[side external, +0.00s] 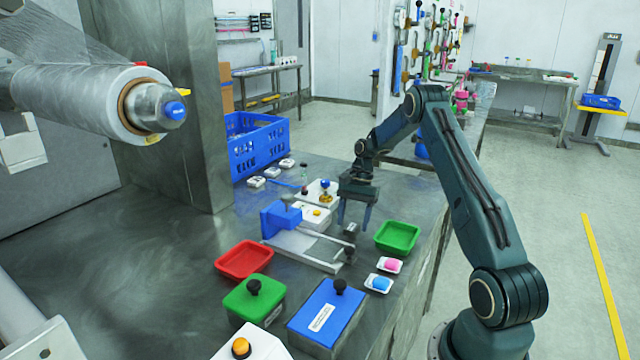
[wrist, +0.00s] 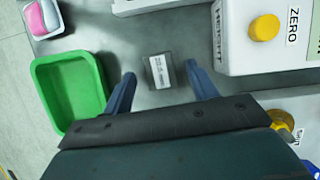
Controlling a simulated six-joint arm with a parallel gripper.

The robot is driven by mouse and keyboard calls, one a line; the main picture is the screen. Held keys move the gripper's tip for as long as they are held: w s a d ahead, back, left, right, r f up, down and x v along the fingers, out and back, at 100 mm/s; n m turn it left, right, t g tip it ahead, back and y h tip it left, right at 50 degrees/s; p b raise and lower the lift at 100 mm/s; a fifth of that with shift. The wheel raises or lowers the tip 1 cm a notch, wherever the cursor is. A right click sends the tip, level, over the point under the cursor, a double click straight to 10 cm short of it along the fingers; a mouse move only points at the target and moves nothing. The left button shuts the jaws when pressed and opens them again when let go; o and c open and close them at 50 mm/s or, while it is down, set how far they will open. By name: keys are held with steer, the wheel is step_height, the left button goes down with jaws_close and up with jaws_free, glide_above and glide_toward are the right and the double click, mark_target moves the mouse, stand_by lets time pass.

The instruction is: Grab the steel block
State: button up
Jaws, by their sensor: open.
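The steel block (wrist: 159,71) is a small grey block with a white printed label, lying on the steel table in the wrist view. In the side view it seems to be the small grey block (side external: 351,229) below my gripper. My gripper (wrist: 158,84) is open and empty, with one blue finger on each side of the block in the picture. In the side view my gripper (side external: 353,221) points down, its fingertips close to the block. I cannot tell exactly how high the fingertips are above the table.
A green tray (wrist: 39,103) is left of the block in the wrist view, and a white box with a yellow button (wrist: 264,28) is at the right. In the side view, a blue-ended device (side external: 280,219), a red tray (side external: 244,276) and lidded green (side external: 240,300) and blue (side external: 312,325) boxes stand nearby.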

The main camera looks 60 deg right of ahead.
mark_target(352, 226)
steer(key=shift+a+f, duration=0.2)
steer(key=shift+f, duration=0.25)
steer(key=shift+c, duration=0.5)
steer(key=c, duration=1.1)
steer(key=shift+r, duration=0.15)
steer(key=shift+c, duration=0.2)
step_height(352, 226, up, 10)
